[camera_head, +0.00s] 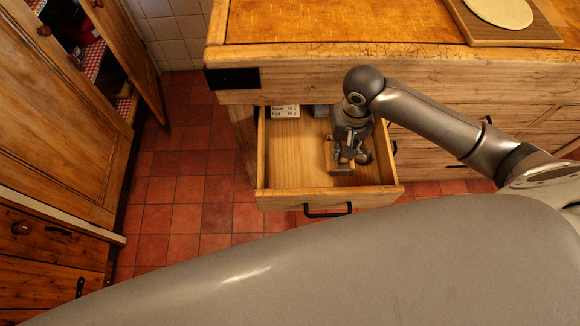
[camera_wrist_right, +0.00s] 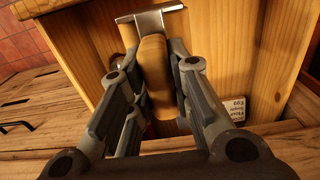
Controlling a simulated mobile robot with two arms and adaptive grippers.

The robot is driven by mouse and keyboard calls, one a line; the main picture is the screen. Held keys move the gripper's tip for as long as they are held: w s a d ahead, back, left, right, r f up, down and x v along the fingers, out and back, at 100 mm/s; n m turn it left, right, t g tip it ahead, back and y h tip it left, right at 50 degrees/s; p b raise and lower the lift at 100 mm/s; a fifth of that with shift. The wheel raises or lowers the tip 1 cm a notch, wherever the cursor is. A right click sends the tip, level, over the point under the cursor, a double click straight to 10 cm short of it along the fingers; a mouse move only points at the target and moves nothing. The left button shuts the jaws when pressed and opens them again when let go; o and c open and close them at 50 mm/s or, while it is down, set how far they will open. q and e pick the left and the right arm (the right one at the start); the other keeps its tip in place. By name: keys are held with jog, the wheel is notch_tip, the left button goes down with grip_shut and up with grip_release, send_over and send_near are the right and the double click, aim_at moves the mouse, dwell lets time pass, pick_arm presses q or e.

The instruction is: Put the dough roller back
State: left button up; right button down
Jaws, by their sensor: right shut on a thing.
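The dough roller shows in the right wrist view as a light wooden handle (camera_wrist_right: 154,75) with a bent metal bracket at its far end. My right gripper (camera_head: 348,158) is shut on it, with the fingers on both sides of the wood. In the head view the gripper reaches down over the open drawer (camera_head: 328,201), and the roller is mostly hidden by the fingers. I cannot tell whether the roller touches the drawer floor. My left gripper is not in view.
A white printed packet (camera_head: 285,112) and a grey item (camera_head: 320,111) lie at the drawer's back. The left part of the drawer floor is bare. The worktop (camera_head: 330,25) overhangs behind, with a dough disc (camera_head: 500,10) on a board (camera_head: 520,32). An open cupboard (camera_head: 60,110) stands left.

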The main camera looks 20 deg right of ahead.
jog(key=w+a+f, duration=0.2)
jog(key=a+f, duration=0.1)
jog(key=f, duration=0.1)
jog(key=w+a+f+b, duration=0.1)
jog(key=w+a+f, duration=0.1)
jog(key=a+f, duration=0.2)
jog(key=w+a+f+b, duration=0.1)
jog(key=w+a+f, duration=0.2)
jog(key=a+f, duration=0.1)
jog(key=shift+a+f, duration=0.25)
jog(key=shift+f, duration=0.1)
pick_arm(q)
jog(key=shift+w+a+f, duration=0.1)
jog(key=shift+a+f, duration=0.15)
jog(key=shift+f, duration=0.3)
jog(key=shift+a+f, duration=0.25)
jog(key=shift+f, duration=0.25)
